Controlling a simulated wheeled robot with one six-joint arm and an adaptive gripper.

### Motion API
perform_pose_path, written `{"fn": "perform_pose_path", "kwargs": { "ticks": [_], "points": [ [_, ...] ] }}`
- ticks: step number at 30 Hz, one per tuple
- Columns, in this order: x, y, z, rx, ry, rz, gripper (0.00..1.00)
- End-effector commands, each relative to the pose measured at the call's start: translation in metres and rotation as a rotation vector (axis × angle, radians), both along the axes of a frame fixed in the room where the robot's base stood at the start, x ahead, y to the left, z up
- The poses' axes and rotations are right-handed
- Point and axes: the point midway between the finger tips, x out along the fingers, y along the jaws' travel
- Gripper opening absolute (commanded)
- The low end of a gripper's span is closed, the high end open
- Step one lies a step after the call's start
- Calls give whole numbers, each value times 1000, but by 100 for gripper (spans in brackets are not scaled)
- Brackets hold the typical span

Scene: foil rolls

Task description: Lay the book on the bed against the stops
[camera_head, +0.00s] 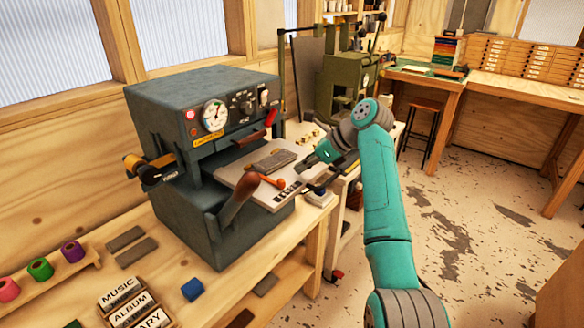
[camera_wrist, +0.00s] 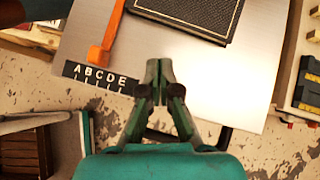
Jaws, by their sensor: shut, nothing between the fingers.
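The black book with a gold-lined border (camera_wrist: 190,12) lies flat on the pale grey bed (camera_wrist: 205,85). In the head view the book (camera_head: 272,159) shows on the bed (camera_head: 232,174) in front of the press. An orange stop (camera_wrist: 108,32) runs beside the book's left edge in the wrist view, very close to it; I cannot tell if they touch. The stop also shows in the head view (camera_head: 266,180). My gripper (camera_wrist: 158,66) is shut and empty, over the bed near its edge, apart from the book. It also shows in the head view (camera_head: 308,160).
The dark press (camera_head: 205,110) stands behind the bed, with a brown-handled lever (camera_head: 238,200) in front. A strip lettered ABCDE (camera_wrist: 98,77) lies by the stop. A green machine (camera_head: 345,85) stands behind my arm. Foil rolls (camera_head: 40,268) sit at left.

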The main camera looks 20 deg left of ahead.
Motion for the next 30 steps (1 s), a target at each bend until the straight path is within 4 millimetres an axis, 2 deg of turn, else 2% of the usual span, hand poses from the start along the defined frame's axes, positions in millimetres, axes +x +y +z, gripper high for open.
{"fn": "perform_pose_path", "kwargs": {
  "ticks": [1,3,12,18,26,30],
  "points": [
    [0,-7,13,4,-10,-1,0],
    [0,-18,23,3,-9,-1,0],
    [-2,-53,58,2,-7,0,0],
    [-3,-62,66,3,-6,1,0],
    [-3,-62,67,2,-6,1,0],
    [-3,-62,67,2,-6,1,32]
  ]
}}
